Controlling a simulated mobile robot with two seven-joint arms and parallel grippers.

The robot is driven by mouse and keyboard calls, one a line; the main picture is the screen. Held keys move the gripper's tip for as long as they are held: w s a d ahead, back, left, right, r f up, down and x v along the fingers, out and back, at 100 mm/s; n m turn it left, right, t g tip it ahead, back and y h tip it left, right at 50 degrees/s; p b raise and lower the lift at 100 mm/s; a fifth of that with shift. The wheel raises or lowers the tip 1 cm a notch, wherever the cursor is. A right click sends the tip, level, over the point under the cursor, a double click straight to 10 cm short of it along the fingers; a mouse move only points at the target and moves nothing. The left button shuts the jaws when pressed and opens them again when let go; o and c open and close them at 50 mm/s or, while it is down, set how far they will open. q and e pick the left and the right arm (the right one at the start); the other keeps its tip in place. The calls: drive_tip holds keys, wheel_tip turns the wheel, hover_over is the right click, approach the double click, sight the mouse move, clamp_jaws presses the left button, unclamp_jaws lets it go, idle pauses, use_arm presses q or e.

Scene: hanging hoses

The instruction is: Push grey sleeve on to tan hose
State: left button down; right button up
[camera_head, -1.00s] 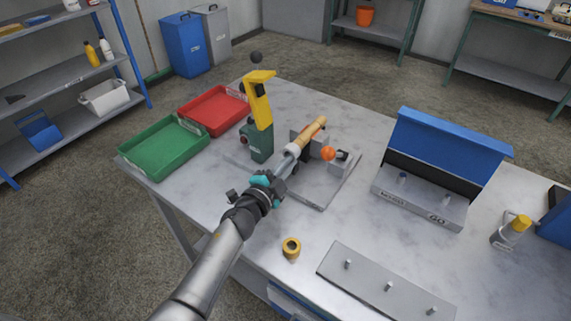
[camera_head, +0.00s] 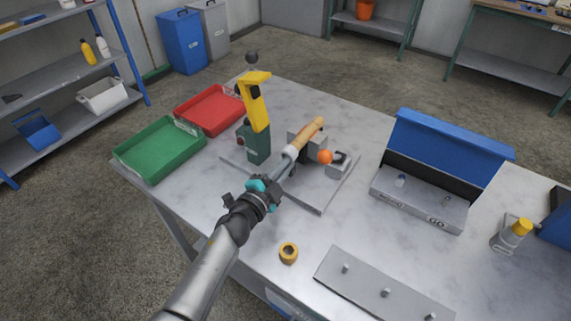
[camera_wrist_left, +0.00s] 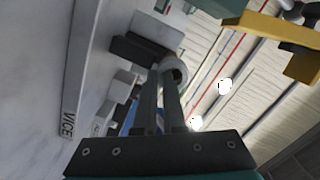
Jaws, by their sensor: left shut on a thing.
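The tan hose (camera_head: 311,132) slants up from the grey vice (camera_head: 305,142) near the middle of the table. The pale grey sleeve (camera_head: 291,152) is at the hose's lower left end, in line with it. It also shows as a ring in the left wrist view (camera_wrist_left: 172,68), its opening partly visible. My left gripper (camera_head: 288,161) is shut on the sleeve, its two fingers reaching up to it. How far the sleeve covers the hose cannot be told, as the joint is small here. My right gripper is not in view.
An orange ball (camera_head: 325,157) is at the vice's right. Green (camera_head: 157,170) and red (camera_head: 235,127) trays lie left.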

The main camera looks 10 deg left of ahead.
use_arm(q)
drive_tip(key=shift+p+v, duration=0.3)
drive_tip(key=shift+v, duration=1.25)
drive_tip(key=shift+w+a, duration=0.1)
drive_tip(key=shift+a, duration=0.05)
drive_tip(key=s+a+r+n+y+b, duration=0.1)
drive_tip(key=s+r+n+y, duration=0.2)
drive_tip(key=s+r, duration=1.1)
drive_tip(key=shift+s+a+r+t+y+b, duration=0.2)
drive_tip(key=shift+s+t+y+b, duration=0.1)
drive_tip(key=shift+s+y, duration=0.55)
drive_tip(key=w+f+m+h+b, duration=0.1)
drive_tip(key=w+f+m, duration=0.2)
drive_tip(key=f, duration=0.2)
drive_tip(key=w+f+m+h+b, duration=0.1)
drive_tip(key=w+f+m+h, duration=0.1)
drive_tip(key=w+f, duration=0.2)
drive_tip(key=w+a+f+m+h+b, duration=0.1)
drive_tip(key=w+f+m+b, duration=0.1)
drive_tip(key=f, duration=0.4)
drive_tip(key=shift+w+m, duration=0.8)
drive_tip(key=shift+w, duration=0.25)
